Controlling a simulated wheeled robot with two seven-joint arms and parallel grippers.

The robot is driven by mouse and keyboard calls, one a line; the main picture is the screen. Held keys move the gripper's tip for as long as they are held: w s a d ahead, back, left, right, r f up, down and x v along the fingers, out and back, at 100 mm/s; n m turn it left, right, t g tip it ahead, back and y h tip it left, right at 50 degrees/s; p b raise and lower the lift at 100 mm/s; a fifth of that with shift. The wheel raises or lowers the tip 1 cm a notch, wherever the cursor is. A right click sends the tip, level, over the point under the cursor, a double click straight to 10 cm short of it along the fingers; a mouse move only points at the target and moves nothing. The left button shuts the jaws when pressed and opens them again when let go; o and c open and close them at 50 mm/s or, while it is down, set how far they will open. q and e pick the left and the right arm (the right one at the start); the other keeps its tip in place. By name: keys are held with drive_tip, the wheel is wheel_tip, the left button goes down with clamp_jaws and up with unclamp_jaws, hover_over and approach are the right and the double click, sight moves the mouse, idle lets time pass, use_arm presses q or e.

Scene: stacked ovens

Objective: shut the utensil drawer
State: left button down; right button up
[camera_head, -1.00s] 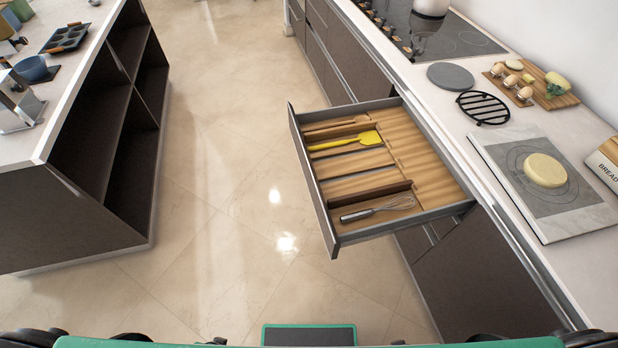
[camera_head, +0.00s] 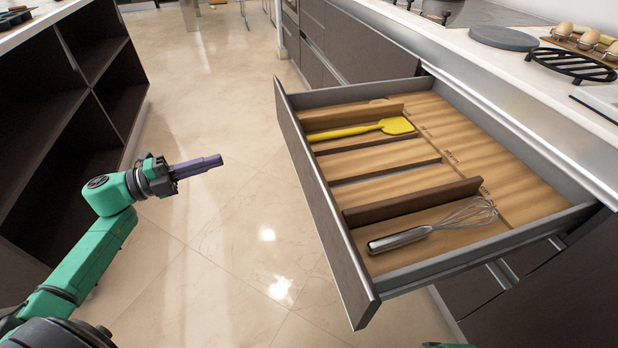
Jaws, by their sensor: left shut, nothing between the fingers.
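The utensil drawer (camera_head: 318,196) is pulled far out from the counter on the right, its dark front panel facing left. Inside, a yellow spatula (camera_head: 362,130) lies in a wooden compartment towards the back, and a metal whisk (camera_head: 430,228) lies in the front compartment. My left gripper (camera_head: 218,161) is shut and empty. It is to the left of the drawer front, apart from it, with open floor between in the picture. My right gripper is not in view.
The countertop (camera_head: 520,75) runs along the right, with a grey round board (camera_head: 503,37), a black trivet (camera_head: 572,64) and eggs in a holder (camera_head: 588,37). A dark open shelf unit (camera_head: 50,120) stands on the left. The tiled floor (camera_head: 215,240) between is clear.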

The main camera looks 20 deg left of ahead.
sight(295, 149)
use_arm(q)
drive_tip(key=w+d, duration=0.2)
drive_tip(key=d, duration=0.2)
drive_tip(key=w+d+m+g, duration=0.1)
drive_tip(key=w+d, duration=0.1)
drive_tip(key=d, duration=0.3)
drive_tip(key=w+d+m+h, duration=0.1)
drive_tip(key=w+d, duration=0.1)
drive_tip(key=d, duration=0.3)
drive_tip(key=shift+w+d+r+g, duration=0.15)
drive_tip(key=shift+w+r+g, duration=0.2)
drive_tip(key=shift+g, duration=0.05)
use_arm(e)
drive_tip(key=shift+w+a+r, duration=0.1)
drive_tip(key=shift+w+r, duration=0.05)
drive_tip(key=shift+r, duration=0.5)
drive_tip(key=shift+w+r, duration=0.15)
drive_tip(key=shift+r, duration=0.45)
use_arm(q)
drive_tip(key=shift+d+m, duration=0.1)
drive_tip(key=shift+m, duration=0.2)
